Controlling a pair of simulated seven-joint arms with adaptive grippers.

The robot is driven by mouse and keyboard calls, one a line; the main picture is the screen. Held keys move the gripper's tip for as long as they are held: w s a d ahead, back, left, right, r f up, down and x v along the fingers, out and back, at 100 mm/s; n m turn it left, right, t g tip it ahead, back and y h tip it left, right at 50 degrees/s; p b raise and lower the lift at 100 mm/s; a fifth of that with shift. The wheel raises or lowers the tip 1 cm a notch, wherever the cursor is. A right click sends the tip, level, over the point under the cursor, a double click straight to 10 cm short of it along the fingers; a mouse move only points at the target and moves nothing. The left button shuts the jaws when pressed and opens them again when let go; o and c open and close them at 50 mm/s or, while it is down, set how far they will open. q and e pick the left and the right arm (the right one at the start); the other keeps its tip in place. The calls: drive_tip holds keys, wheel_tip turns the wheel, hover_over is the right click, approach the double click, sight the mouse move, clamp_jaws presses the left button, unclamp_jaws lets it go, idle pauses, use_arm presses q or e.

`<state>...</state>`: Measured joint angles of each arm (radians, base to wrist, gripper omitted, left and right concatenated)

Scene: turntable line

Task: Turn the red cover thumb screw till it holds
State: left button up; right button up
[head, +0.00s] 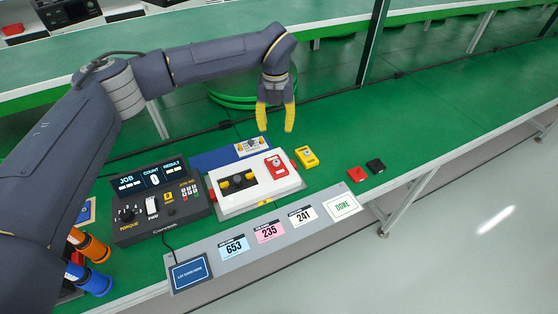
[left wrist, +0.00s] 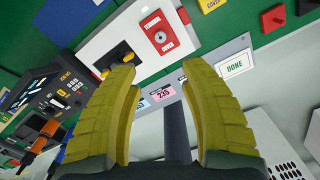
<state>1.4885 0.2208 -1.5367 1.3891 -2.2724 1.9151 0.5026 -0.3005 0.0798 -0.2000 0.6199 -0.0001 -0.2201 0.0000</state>
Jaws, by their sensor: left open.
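The red cover (head: 277,166) lies on the right part of the white unit (head: 243,203). In the left wrist view the red cover (left wrist: 163,31) reads "TERMINAL COVER" and carries a small pale round thumb screw (left wrist: 160,37) at its middle. How far the screw is turned cannot be told. My left gripper (head: 275,128) has yellow fingers, open and empty, pointing down above and behind the white unit, apart from the cover. In the left wrist view its fingertips (left wrist: 158,68) stand wide with nothing between them. My right gripper is not in view.
A yellow cover (head: 306,157) sits just right of the unit. Red (head: 357,174) and black (head: 375,166) blocks lie further right. A torque controller (head: 157,205) stands left. A grey strip with number cards and a DONE card (head: 342,206) runs in front. Green bench is clear at right.

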sight(276, 161)
use_arm(q)
wheel_tip(276, 161, down, 17)
drive_tip(key=shift+r, duration=0.1)
idle(0.5)
clamp_jaws()
idle(0.4)
